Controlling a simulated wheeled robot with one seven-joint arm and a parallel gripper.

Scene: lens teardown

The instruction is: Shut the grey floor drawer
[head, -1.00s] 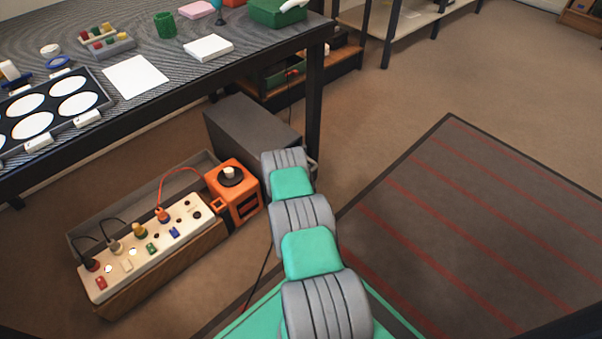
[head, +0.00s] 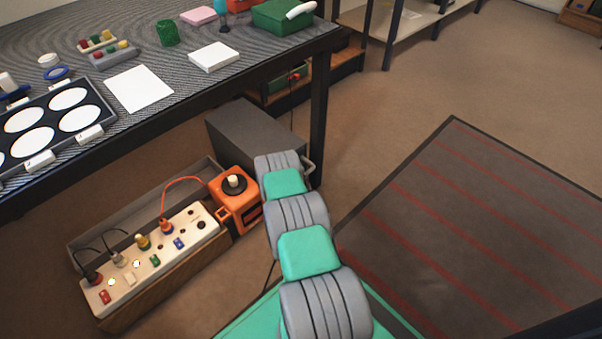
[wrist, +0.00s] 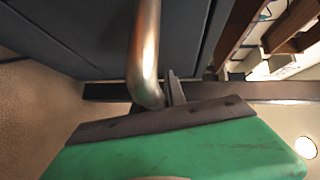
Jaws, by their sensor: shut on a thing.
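The grey floor drawer unit (head: 250,130) stands on the carpet beneath the table's right end. Its metal handle (head: 311,166) shows just right of my arm in the head view. In the wrist view the handle (wrist: 146,45) runs up in front of the dark grey front (wrist: 75,30). My gripper (wrist: 172,92) is at the lower end of the handle, shut on it. In the head view my arm hides the gripper and most of the drawer's front, so I cannot tell how far the drawer stands out.
An orange box (head: 235,195) sits left of my arm, beside a white panel (head: 150,258) with knobs and cables. A black table leg (head: 319,120) stands close behind the handle. A striped mat (head: 480,230) lies on open floor at right.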

